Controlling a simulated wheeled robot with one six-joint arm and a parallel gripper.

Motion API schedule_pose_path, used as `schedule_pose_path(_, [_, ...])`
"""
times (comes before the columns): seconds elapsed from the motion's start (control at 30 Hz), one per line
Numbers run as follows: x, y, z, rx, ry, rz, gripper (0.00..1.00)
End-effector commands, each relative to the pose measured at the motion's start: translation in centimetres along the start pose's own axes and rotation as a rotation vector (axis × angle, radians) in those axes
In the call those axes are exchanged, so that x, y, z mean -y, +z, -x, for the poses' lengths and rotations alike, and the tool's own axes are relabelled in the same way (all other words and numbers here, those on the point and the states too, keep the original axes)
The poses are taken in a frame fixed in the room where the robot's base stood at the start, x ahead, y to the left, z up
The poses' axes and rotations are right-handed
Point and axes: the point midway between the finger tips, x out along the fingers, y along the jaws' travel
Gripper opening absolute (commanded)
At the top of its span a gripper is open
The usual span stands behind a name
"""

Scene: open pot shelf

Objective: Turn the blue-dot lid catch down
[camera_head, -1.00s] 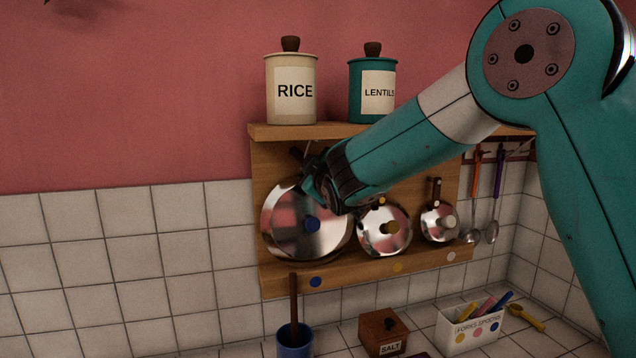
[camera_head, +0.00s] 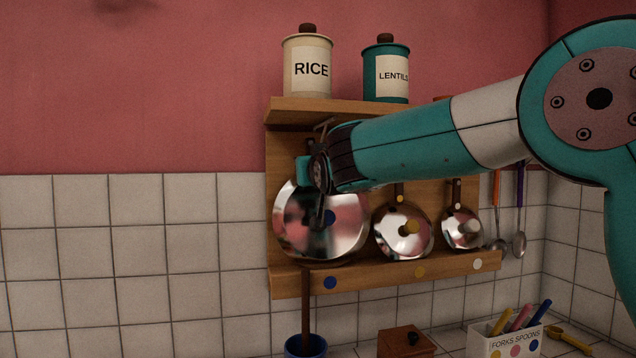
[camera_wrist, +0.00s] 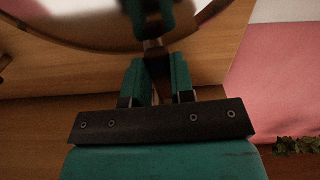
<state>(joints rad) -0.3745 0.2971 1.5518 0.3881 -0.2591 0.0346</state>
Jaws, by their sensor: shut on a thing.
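The blue-dot lid (camera_head: 350,228) is the large shiny lid at the left of the wooden rack, with a blue knob (camera_head: 329,217) and a blue dot (camera_head: 330,283) on the rail below. My gripper (camera_head: 318,192) is in front of the lid's upper left part and hides the catch area in the head view. In the wrist view my gripper (camera_wrist: 154,78) has its teal fingers closed around a dark brown piece, the catch (camera_wrist: 154,48), just beyond the lid's rim (camera_wrist: 90,46). The lid's surface mirrors the fingers. The catch's exact angle cannot be told.
A yellow-knob lid (camera_head: 396,238) and a white-knob lid (camera_head: 456,233) stand to the right, each below a brown catch. A rice tin (camera_head: 308,65) and a lentils tin (camera_head: 387,72) stand on the shelf above. Ladles (camera_head: 519,243) hang at the right.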

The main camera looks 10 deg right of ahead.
Motion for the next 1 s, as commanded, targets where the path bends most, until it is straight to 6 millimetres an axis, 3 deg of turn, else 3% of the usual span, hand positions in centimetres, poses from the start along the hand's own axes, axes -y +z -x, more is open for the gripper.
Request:
schedule_pose_path(0.73, [0.56,-0.01,0.0,0.002,-0.002,-0.087,0.0])
schedule_pose_path(0.77, [0.56,-0.01,0.0,0.002,-0.002,-0.087,0.3])
schedule_pose_path(0.83, [0.55,-0.01,0.0,0.001,-0.002,-0.086,0.46])
schedule_pose_path(1.0, [0.51,-0.01,-0.01,0.001,-0.001,-0.085,0.49])
